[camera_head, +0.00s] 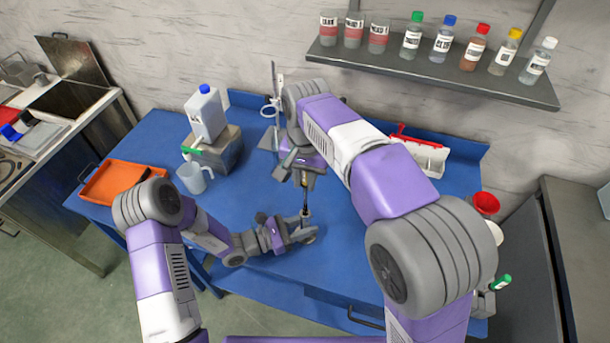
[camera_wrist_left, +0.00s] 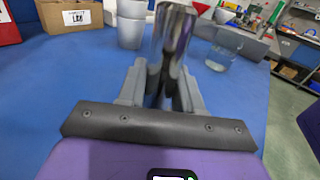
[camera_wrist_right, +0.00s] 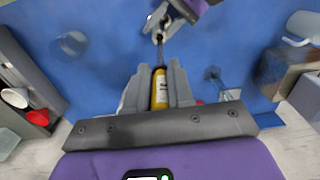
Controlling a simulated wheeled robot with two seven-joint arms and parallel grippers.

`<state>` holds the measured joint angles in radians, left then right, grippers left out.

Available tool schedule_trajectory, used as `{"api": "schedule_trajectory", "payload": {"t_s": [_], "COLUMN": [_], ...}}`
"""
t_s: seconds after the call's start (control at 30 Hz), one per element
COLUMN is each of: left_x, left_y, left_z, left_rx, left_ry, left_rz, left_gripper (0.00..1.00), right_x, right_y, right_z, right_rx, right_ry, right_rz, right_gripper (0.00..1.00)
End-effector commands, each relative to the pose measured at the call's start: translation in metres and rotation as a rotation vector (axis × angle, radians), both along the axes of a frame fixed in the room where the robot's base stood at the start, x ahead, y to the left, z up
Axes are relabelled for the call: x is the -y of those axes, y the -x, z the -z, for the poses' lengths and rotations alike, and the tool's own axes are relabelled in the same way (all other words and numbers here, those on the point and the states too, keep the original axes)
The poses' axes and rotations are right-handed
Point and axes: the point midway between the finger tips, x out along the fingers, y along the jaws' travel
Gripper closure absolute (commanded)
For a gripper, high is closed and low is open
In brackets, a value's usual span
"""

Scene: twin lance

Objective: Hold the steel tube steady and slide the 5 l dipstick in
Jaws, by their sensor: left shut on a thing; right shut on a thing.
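My left gripper (camera_head: 304,233) is shut on the shiny steel tube (camera_wrist_left: 172,45), which stands roughly upright between its fingers low over the blue table. In the head view only a small part of the tube (camera_head: 305,213) shows above the fingers. My right gripper (camera_head: 303,174) is above it, shut on the yellow, labelled handle of the dipstick (camera_wrist_right: 160,88). The dipstick's dark rod (camera_head: 305,197) points down at the tube's mouth and meets it in the picture. I cannot tell how far its tip is inside. In the right wrist view the tube's mouth (camera_wrist_right: 158,38) lies beyond the handle.
On the blue table (camera_head: 255,270) stand a white canister (camera_head: 206,113) on a grey box, a clear jug (camera_head: 193,178), an orange tray (camera_head: 110,181) and a white rack (camera_head: 427,155) with a red handle. A shelf of bottles (camera_head: 440,65) hangs behind. Red and white cups (camera_head: 487,203) stand at the right.

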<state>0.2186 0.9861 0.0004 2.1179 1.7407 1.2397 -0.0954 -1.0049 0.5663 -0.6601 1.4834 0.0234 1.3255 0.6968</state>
Motion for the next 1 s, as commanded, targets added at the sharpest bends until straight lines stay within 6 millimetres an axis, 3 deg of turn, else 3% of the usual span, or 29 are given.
{"api": "schedule_trajectory", "payload": {"t_s": [1.0], "left_x": [0.0], "left_y": [0.0], "left_z": [0.0], "left_rx": [0.0], "left_ry": [0.0], "left_rz": [0.0], "left_gripper": [0.99], "right_x": [0.0], "right_y": [0.0], "right_z": [0.026], "right_rx": [0.0], "right_ry": [0.0], "right_rz": [0.0], "right_gripper": [1.0]}}
